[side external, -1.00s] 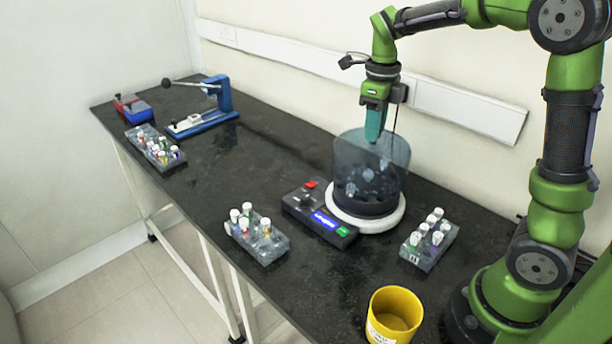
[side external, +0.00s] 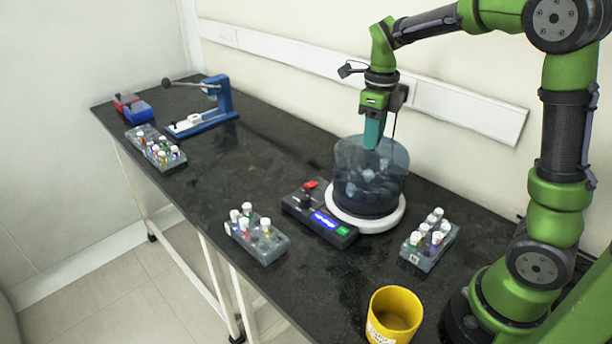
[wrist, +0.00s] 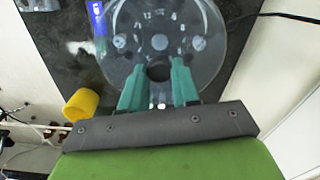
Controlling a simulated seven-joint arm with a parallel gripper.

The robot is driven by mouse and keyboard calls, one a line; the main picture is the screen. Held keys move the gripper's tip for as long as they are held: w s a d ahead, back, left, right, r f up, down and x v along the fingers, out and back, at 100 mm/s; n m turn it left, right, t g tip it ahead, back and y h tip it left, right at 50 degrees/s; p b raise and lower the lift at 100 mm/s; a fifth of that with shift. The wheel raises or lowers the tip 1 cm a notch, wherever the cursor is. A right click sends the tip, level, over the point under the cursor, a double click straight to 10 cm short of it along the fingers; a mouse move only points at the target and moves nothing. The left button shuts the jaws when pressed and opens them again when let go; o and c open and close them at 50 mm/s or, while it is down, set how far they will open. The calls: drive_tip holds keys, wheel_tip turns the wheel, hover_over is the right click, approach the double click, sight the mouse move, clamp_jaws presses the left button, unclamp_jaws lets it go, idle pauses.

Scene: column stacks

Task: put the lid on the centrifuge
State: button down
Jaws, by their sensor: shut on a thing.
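The centrifuge has a round white base (side external: 378,224) with a black control box (side external: 320,214) in front. The clear bluish lid (side external: 396,172), a tall see-through cover, is over the base, roughly centred and upright. Its lower edge is close to the white ring; I cannot tell whether it touches all round. My gripper (side external: 374,146) points down at the lid's top and is shut on the lid. In the wrist view, the two teal fingers (wrist: 158,68) stand over the clear round lid (wrist: 211,62); the exact grip spot is partly hidden.
Tube racks stand left (side external: 257,240) and right (side external: 429,240) of the centrifuge, and another (side external: 155,147) farther back. A yellow cup (side external: 393,318) is near the front edge. A blue press (side external: 218,100) stands at the back. The middle of the black table is clear.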

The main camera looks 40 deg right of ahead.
sight(372, 151)
drive_tip(key=shift+f, duration=2.5)
drive_tip(key=shift+c, duration=1.3)
unclamp_jaws()
drive_tip(key=shift+r, duration=3)
